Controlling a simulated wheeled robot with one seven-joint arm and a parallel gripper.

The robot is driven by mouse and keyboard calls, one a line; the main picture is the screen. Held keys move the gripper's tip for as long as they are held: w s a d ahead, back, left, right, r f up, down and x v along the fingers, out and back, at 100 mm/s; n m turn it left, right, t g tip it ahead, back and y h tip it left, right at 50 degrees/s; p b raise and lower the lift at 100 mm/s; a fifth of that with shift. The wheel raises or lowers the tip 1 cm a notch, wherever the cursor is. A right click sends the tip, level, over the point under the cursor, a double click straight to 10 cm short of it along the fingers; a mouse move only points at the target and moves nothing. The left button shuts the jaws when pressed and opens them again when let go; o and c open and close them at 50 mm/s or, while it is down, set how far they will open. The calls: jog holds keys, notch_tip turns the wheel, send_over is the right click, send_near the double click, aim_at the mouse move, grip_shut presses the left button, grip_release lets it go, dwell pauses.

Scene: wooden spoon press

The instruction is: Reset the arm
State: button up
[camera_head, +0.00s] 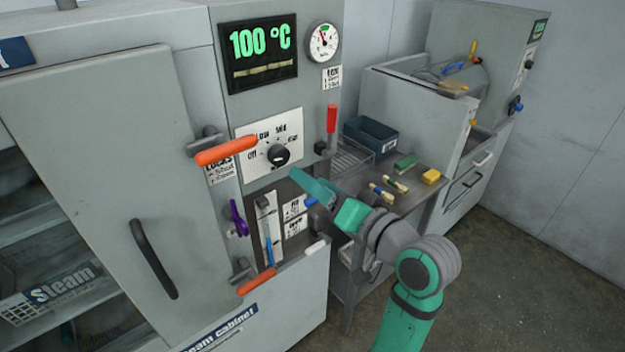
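My arm (412,305), green and grey, rises from the lower right and bends left toward the steam cabinet's control panel. My gripper (312,184) points up and left, in front of the panel below and right of the black dial (278,155). One teal finger shows clearly. The other finger is not distinct, so I cannot tell whether it is open or shut. No held object shows. I cannot tell whether the gripper touches the panel.
The steam cabinet (95,130) has orange handles (226,151) sticking out and a display (259,54) reading 100 °C. A side table behind my gripper holds a dark blue bin (371,134), brushes (382,193), and green (405,161) and yellow (431,176) blocks. Floor (530,270) at right is clear.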

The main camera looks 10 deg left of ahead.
jog(key=shift+d, duration=0.1)
jog(key=s+d+f+m+t+h, duration=0.2)
jog(key=s+f+m+h, duration=0.1)
jog(key=f, duration=0.7)
jog(key=s+d+f+m+t+h, duration=0.1)
jog(key=s+d+f+m+h, duration=0.15)
jog(key=f, duration=0.65)
jog(key=s+d+f+m+t+h, duration=0.2)
jog(key=f+h, duration=0.2)
jog(key=f, duration=0.6)
jog(key=s+d+f+n+h, duration=0.15)
jog(key=s+f, duration=0.25)
jog(key=s, duration=0.7)
jog(key=s+d+f+n+h, duration=0.1)
jog(key=s+d+f+h, duration=0.25)
jog(key=s, duration=0.75)
jog(key=s+r+n, duration=0.2)
jog(key=s+n, duration=0.1)
jog(key=s, duration=0.5)
jog(key=shift+s+a+g+y, duration=0.3)
jog(key=shift+s+a+y, duration=0.05)
jog(key=shift+a+y, duration=0.1)
jog(key=shift+w, duration=0.1)
